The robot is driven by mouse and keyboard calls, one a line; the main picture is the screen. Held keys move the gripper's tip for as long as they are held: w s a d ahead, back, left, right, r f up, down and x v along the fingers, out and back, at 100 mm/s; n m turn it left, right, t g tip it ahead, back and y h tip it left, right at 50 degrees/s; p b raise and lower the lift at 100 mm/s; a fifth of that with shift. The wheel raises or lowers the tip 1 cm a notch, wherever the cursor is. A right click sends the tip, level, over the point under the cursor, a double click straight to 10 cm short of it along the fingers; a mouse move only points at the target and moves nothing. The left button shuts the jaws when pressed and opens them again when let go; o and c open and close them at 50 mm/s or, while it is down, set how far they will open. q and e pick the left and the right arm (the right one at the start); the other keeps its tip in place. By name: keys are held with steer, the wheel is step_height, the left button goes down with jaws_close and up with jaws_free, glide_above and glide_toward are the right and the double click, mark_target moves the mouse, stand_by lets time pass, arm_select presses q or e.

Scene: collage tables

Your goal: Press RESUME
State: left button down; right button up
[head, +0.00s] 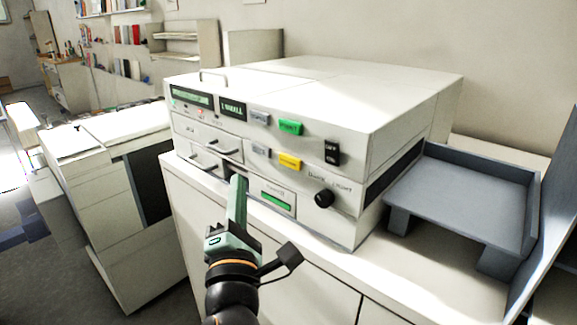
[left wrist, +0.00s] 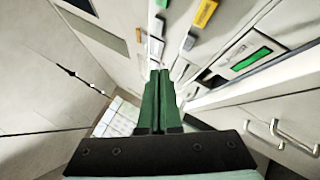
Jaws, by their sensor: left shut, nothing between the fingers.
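A white box-shaped machine (head: 330,90) stands on a white cabinet. Its front has a green button (head: 290,127), a yellow button (head: 290,160), an upper grey button (head: 260,117) and a lower grey button (head: 260,150). Button lettering is too small to read, so I cannot tell which is RESUME. My left gripper (head: 239,182) is shut and empty, its fingertips in front of the lower panel, below and left of the yellow button. In the left wrist view the closed green fingers (left wrist: 158,76) point toward the panel, with the yellow button (left wrist: 205,13) beyond. Contact cannot be told. My right gripper is not in view.
A black switch (head: 332,152) and a black knob (head: 324,198) sit right of the buttons. Drawer handles (head: 205,163) stick out left of my fingers. A grey-blue tray (head: 470,190) stands at the right. Another white unit (head: 75,175) stands at the left.

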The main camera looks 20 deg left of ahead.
arm_select(q)
steer(key=shift+w+d+f+g+h, duration=0.1)
steer(key=shift+d+f+g+h, duration=0.1)
steer(key=shift+g+h, duration=0.1)
steer(key=shift+w, duration=0.1)
glide_toward(281, 154)
steer(key=shift+a+x, duration=0.3)
steer(key=shift+x, duration=2)
steer(key=shift+b, duration=0.45)
steer(key=shift+w+d+p, duration=0.2)
steer(key=shift+w+p, duration=0.05)
steer(key=shift+p, duration=0.05)
